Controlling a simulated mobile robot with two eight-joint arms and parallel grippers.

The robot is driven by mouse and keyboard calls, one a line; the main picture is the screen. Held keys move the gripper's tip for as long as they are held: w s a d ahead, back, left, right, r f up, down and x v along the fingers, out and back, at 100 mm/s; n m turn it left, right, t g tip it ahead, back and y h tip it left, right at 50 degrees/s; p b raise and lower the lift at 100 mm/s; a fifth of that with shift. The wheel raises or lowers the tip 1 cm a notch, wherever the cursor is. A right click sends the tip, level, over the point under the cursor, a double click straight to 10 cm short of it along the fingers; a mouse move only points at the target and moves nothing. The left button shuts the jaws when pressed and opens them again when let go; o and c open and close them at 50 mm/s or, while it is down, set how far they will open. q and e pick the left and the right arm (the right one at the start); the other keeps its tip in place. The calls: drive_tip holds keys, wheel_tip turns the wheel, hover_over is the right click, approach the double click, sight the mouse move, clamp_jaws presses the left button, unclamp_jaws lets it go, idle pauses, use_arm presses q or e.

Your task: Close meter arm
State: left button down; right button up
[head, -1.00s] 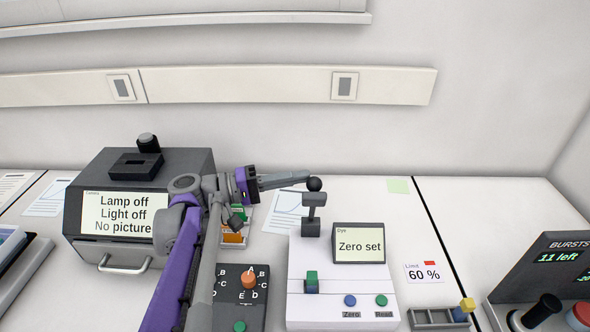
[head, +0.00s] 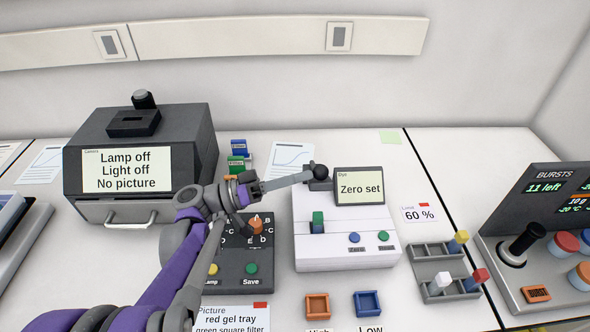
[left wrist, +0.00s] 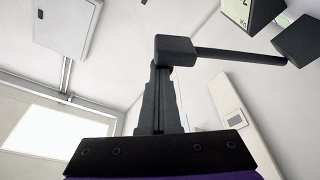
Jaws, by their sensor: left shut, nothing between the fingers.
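The white dye meter (head: 345,252) stands right of centre in the head view, its screen (head: 360,188) reading "Zero set". Its grey meter arm (head: 319,184) is at the meter's back left, low beside the screen, with a dark ball (head: 320,171) at its top. My left gripper (head: 308,174) is shut and empty, its long grey fingers reaching right to the ball. In the left wrist view, the shut fingers (left wrist: 160,95) run up to a dark block (left wrist: 175,50), from which a rod runs right. Whether the meter arm is fully down I cannot tell. My right gripper is not in view.
A dark camera box (head: 140,165) stands at the left. A dark control panel (head: 235,268) lies partly under my left arm. A grey rack (head: 430,262) with coloured pieces and the bursts console (head: 540,230) are at the right. Orange (head: 317,306) and blue trays lie in front.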

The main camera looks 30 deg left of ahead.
sight(322, 190)
use_arm(q)
drive_tip(key=f+m, duration=0.1)
drive_tip(key=f+m+b, duration=0.1)
drive_tip(key=s+d+f+m, duration=0.1)
drive_tip(key=shift+s+f+g+h+b, duration=0.1)
drive_tip(key=shift+f+g+h+b, duration=0.2)
drive_tip(key=shift+f+h+b, duration=0.1)
drive_tip(key=shift+s+d+f+b, duration=0.15)
drive_tip(key=shift+f+b, duration=0.15)
drive_tip(key=shift+f, duration=0.2)
drive_tip(key=shift+s+d+f, duration=0.1)
drive_tip(key=shift+f, duration=0.25)
idle(0.8)
idle(0.6)
